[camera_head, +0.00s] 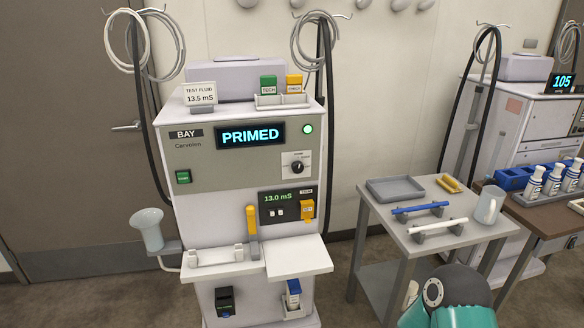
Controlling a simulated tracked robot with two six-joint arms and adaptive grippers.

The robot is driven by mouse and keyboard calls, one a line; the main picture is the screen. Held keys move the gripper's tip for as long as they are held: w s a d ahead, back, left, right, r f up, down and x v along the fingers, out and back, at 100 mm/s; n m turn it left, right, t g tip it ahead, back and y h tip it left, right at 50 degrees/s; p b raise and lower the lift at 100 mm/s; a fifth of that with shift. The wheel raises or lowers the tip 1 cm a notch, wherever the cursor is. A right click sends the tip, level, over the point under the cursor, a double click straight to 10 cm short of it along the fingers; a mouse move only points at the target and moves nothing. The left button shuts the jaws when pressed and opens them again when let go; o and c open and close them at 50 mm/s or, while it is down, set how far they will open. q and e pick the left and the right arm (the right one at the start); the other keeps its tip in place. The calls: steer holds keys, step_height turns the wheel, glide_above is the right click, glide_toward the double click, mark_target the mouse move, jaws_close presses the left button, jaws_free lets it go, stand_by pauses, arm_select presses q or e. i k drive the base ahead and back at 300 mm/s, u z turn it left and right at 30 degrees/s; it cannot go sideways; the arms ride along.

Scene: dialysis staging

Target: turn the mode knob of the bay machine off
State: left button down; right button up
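The bay machine (215,215) stands in the middle of the head view, a grey-white cabinet with a "BAY" label. Its mode knob (297,167) is a small round black knob on a white plate at the right of the upper front panel. The knob's pointer looks roughly upright, but the plate's lettering is too small to read. Neither gripper shows. A teal and dark grey part of my arm is at the bottom right, well away from the knob.
A shelf (300,258) juts from the machine's front below the knob, with a yellow-handled lever (252,222) nearby. A grey side table (390,228) with a tray, bars and mug stands to the right. The space directly before the knob looks clear.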

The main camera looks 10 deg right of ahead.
mark_target(297, 167)
steer(key=i, duration=0.95)
steer(key=z, duration=0.05)
